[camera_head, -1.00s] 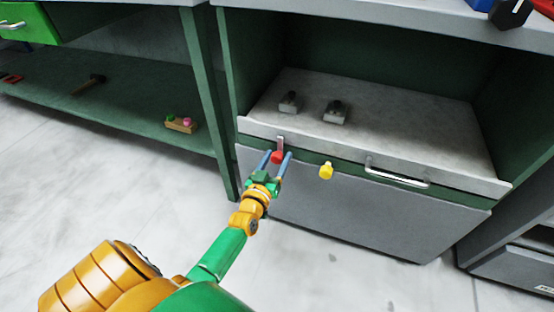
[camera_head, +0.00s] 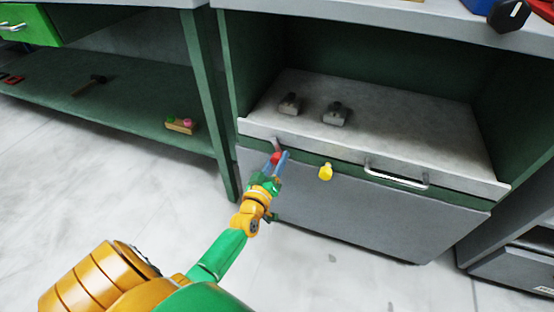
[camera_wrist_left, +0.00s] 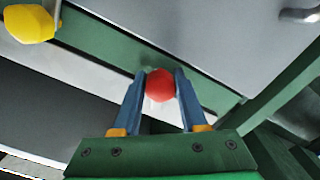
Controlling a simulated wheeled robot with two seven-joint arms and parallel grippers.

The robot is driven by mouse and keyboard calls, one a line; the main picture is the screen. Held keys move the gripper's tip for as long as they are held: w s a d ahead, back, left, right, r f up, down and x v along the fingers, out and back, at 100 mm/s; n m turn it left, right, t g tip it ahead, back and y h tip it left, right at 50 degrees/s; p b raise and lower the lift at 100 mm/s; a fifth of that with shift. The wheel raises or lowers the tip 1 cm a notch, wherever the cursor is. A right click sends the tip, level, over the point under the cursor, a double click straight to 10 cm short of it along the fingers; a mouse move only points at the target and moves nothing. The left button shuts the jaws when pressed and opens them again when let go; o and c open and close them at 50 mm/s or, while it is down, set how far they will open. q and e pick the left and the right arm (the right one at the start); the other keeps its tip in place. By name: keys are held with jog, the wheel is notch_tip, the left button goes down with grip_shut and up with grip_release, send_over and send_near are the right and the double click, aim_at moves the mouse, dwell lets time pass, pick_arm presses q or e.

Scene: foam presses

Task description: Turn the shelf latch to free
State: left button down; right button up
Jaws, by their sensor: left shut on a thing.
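The shelf latch is a short metal lever with a red knob (camera_head: 276,157) at the left of the shelf's front edge. Its metal part (camera_head: 277,142) leans, with its upper end to the left. My left gripper (camera_head: 279,158) is shut on the red knob, one blue finger on each side. In the left wrist view the red knob (camera_wrist_left: 160,85) sits between the fingertips, which hide its sides. A yellow knob (camera_head: 326,171) is on the same front to the right, apart from the gripper; it also shows in the left wrist view (camera_wrist_left: 30,23). My right gripper is not in view.
The grey shelf (camera_head: 400,130) carries two small metal blocks (camera_head: 290,104) (camera_head: 335,115). A metal handle (camera_head: 397,179) sticks out at the right of its front. A green table leg (camera_head: 212,110) stands left of the gripper. The floor in front is clear.

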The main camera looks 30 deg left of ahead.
pick_arm(q)
jog(key=n, duration=0.3)
jog(key=shift+n, duration=0.4)
jog(key=n, duration=0.2)
jog(key=shift+n, duration=0.3)
jog(key=n+b, duration=0.1)
jog(key=n, duration=0.4)
jog(key=shift+d, duration=0.1)
jog(key=shift+n, duration=0.9)
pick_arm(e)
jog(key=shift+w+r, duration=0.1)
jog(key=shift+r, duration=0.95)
pick_arm(q)
jog(key=shift+n, duration=0.3)
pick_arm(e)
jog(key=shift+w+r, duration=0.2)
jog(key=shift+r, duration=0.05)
pick_arm(q)
jog(key=shift+c, duration=2.2)
grip_release()
jog(key=shift+r, duration=0.1)
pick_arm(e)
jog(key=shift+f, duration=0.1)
pick_arm(q)
jog(key=shift+s, duration=0.15)
